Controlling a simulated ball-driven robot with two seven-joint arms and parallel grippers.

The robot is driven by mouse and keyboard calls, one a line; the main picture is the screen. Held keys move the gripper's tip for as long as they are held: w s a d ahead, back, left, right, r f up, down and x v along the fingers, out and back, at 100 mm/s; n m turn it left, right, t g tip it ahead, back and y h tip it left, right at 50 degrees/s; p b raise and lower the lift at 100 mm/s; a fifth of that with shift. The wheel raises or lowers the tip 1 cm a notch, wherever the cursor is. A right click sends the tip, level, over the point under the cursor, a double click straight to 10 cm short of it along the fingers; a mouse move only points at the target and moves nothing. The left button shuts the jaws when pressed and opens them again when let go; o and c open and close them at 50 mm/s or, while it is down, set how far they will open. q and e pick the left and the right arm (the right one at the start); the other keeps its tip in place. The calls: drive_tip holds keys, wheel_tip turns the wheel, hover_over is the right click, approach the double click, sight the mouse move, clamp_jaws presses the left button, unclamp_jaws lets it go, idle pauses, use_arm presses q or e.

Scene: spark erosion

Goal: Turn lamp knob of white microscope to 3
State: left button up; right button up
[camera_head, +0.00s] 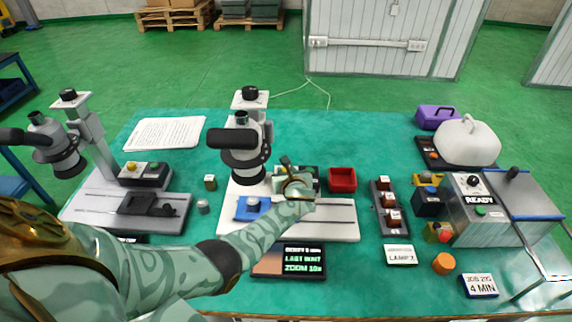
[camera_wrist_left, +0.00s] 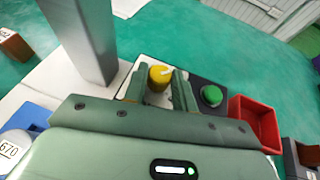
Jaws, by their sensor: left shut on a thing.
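The white microscope (camera_head: 345,230) stands in the middle of the table, with a black eyepiece and lens head on a pale column. Its lamp knob (camera_wrist_left: 158,80) is yellow with a pale pointer mark and sits on a white panel. My left gripper (camera_head: 297,183) reaches over the microscope base and hides the knob in the head view. In the left wrist view its two fingers (camera_wrist_left: 158,88) stand on either side of the knob, shut on it. I cannot read any scale numbers around the knob. My right gripper is not in view.
A green button (camera_wrist_left: 211,95) and a red tray (camera_head: 342,180) lie right of the knob. A grey microscope (camera_head: 85,205) stands left. A dark display (camera_head: 303,262) and a LAMP card (camera_head: 401,255) lie in front. A READY machine (camera_head: 480,215) stands right.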

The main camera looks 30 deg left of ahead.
use_arm(q)
drive_tip(key=shift+s+a+m+t+h+p, duration=0.1)
drive_tip(key=shift+s+m+t+h+p, duration=0.05)
drive_tip(key=shift+m+t+h+p, duration=0.5)
drive_tip(key=shift+m+h, duration=0.25)
drive_tip(key=shift+f, duration=0.1)
drive_tip(key=o, duration=1)
